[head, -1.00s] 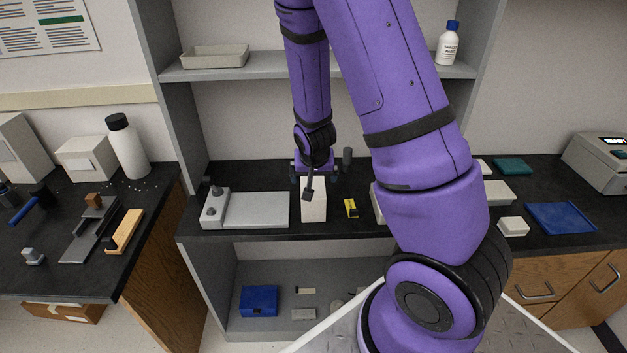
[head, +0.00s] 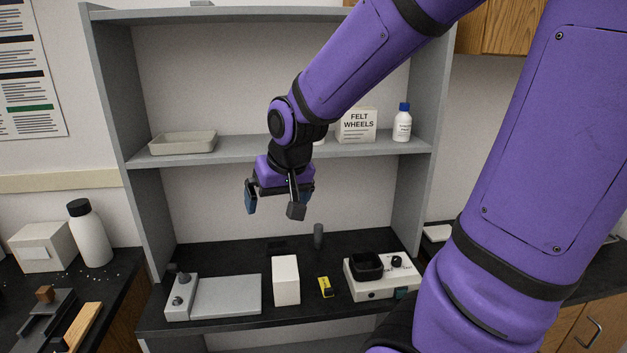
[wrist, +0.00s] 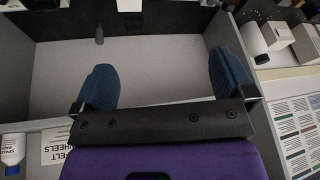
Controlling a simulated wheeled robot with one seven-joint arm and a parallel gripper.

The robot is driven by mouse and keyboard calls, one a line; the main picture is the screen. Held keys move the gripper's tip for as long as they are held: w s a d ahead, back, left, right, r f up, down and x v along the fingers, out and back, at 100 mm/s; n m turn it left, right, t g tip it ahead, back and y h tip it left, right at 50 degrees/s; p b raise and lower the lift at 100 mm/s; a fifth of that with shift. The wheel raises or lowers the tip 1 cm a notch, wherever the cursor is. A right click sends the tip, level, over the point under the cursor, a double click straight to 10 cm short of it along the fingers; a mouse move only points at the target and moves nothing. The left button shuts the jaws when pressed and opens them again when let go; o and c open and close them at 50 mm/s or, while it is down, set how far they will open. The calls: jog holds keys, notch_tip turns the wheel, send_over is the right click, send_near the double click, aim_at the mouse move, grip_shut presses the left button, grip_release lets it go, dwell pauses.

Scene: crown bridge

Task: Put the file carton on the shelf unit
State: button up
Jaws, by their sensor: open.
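The file carton, which I take to be the plain white upright box (head: 286,280), stands on the black middle surface of the shelf unit (head: 141,203). It stands between a grey flat device and a small yellow item. In the wrist view a white piece of it shows at the top edge (wrist: 130,5). My gripper (head: 274,208) is open and empty, above the carton and apart from it, at about the height just below the upper shelf. In the wrist view its two blue pads (wrist: 165,85) are wide apart with nothing between them.
The grey device (head: 225,296) is left of the carton; the yellow item (head: 326,287) and a white device with a black tray (head: 381,275) are right. A dark cylinder (head: 318,236) stands behind. The upper shelf holds a tray (head: 183,142), a felt wheels box (head: 357,125) and a bottle (head: 402,123).

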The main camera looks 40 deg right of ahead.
jog(key=s+a+r+n, duration=0.3)
jog(key=s+r, duration=0.6)
jog(key=s, duration=0.5)
jog(key=shift+a+r+t, duration=0.25)
jog(key=shift+t, duration=0.05)
